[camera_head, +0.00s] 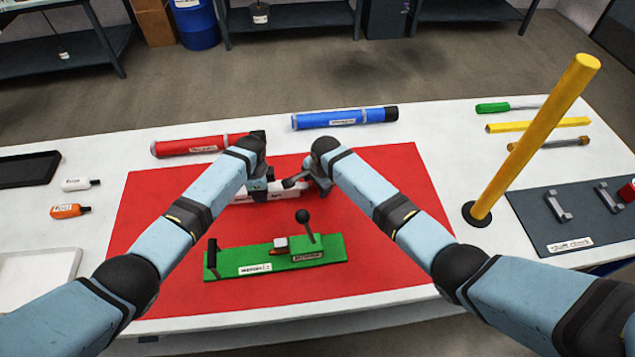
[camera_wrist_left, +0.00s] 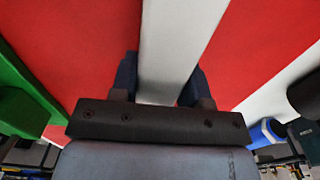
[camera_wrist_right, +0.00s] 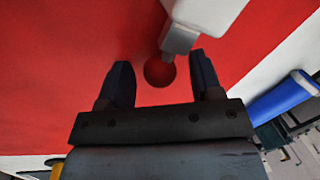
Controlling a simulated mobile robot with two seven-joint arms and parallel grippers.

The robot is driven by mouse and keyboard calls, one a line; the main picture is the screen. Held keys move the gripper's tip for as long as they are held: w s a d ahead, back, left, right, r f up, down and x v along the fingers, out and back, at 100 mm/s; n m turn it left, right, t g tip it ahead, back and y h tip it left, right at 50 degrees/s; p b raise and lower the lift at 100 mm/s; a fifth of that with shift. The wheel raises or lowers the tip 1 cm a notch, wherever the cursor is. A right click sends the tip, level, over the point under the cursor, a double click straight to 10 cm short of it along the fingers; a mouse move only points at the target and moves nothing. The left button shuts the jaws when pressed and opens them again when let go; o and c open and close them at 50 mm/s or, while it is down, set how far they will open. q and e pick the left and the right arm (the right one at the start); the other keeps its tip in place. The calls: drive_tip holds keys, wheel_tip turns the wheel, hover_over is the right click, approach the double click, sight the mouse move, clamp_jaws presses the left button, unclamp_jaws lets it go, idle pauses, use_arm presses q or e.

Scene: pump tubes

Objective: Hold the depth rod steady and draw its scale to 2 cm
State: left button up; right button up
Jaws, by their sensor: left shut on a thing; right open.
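The depth rod, a white labelled bar, lies on the red mat (camera_head: 385,190), partly hidden behind my arms in the head view (camera_head: 285,187). My left gripper (camera_head: 258,190) is shut on its white body, which runs between the fingers in the left wrist view (camera_wrist_left: 178,45). At its end in the right wrist view, a grey metal bar (camera_wrist_right: 180,38) sticks out of the white body. A dark red round knob (camera_wrist_right: 159,72) shows at the bar's tip. My right gripper (camera_wrist_right: 160,66) is open, with a finger on either side of the knob. The scale marks cannot be read.
A green labelled block with a black-knobbed lever (camera_head: 275,260) lies in front on the mat. A red tube (camera_head: 200,145) and a blue tube (camera_head: 340,118) lie behind. A tall yellow post (camera_head: 530,145) stands right, beside a dark board (camera_head: 580,230).

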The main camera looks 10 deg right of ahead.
clamp_jaws()
drive_tip(key=shift+d, duration=1.05)
drive_tip(key=shift+s, duration=0.1)
unclamp_jaws()
drive_tip(key=shift+a, duration=0.1)
drive_tip(key=shift+r, duration=0.1)
wheel_tip(320, 180, up, 12)
drive_tip(key=s+d, duration=0.1)
drive_tip(key=shift+s+d+f, duration=0.2)
drive_tip(key=shift+s, duration=0.2)
